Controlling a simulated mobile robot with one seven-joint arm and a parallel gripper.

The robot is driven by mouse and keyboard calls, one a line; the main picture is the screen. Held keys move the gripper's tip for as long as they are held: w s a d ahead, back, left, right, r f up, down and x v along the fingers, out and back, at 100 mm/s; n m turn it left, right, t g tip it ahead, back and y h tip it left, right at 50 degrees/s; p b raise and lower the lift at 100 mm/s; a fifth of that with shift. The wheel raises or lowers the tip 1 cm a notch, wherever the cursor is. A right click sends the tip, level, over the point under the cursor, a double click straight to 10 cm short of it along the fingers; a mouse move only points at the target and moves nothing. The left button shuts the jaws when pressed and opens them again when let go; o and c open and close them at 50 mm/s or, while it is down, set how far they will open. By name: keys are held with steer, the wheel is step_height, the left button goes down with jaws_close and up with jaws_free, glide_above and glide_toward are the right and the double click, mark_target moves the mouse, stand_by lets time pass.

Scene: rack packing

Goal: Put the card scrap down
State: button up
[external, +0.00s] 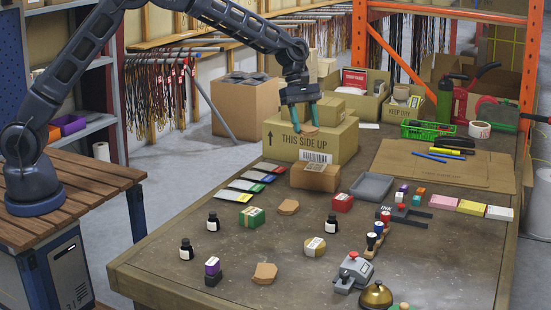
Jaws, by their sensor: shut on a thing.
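My gripper (304,103) has teal fingers and hangs over the back left part of the workbench, in front of the "THIS SIDE UP" carton. It is shut on a small tan card scrap (310,131), which shows just below the fingertips. The scrap appears held up off the bench, in front of the carton's face. Two similar card scraps lie on the bench: one (288,207) near the middle and one (264,273) nearer the front.
The "THIS SIDE UP" carton (340,150) and a smaller labelled box (315,178) stand below my gripper. Small bottles, stamps and boxes are spread over the workbench (160,265). A grey tray (371,187) lies right of centre. Bare bench shows between the items.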

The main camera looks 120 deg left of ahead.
steer(key=s+a+r+n+t+y, duration=0.1)
steer(key=s+a+n, duration=0.15)
steer(key=a, duration=0.45)
steer(key=s+a+r+n+y, duration=0.15)
steer(key=a+n, duration=0.25)
steer(key=a, duration=0.4)
glide_toward(317, 167)
steer(key=x, duration=0.6)
steer(key=shift+w+d, duration=0.1)
steer(key=shift+d, duration=0.05)
steer(key=shift+f, duration=0.15)
steer(key=o, duration=1)
steer(key=shift+c, duration=0.2)
steer(key=v, duration=1.2)
